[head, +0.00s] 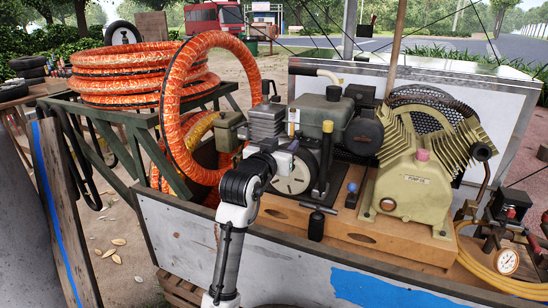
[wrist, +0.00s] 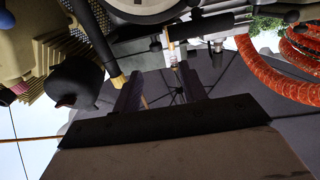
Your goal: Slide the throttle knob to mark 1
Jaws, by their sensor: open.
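My gripper (head: 288,150) is beside the engine's round dial-like wheel (head: 296,178) in the head view. In the wrist view its two dark fingers (wrist: 160,84) stand apart with a gap between them. A small fitting with a yellow-orange end and pale body (wrist: 172,52) appears just beyond that gap; it seems to be the pale stub in the head view (head: 293,122). I cannot tell whether it is the throttle knob, or whether the fingers touch it. A black lever with a yellow cap (head: 327,127) stands to the right; its cap also shows in the wrist view (wrist: 118,80). No mark numbers are legible.
A blue-knobbed lever (head: 351,187) and a black T-handle (head: 318,208) stand on the wooden base. The beige pump (head: 412,190) is at right. An orange hose loop (head: 175,105) hangs close on the left. The cart's front panel (head: 270,258) lies below my arm.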

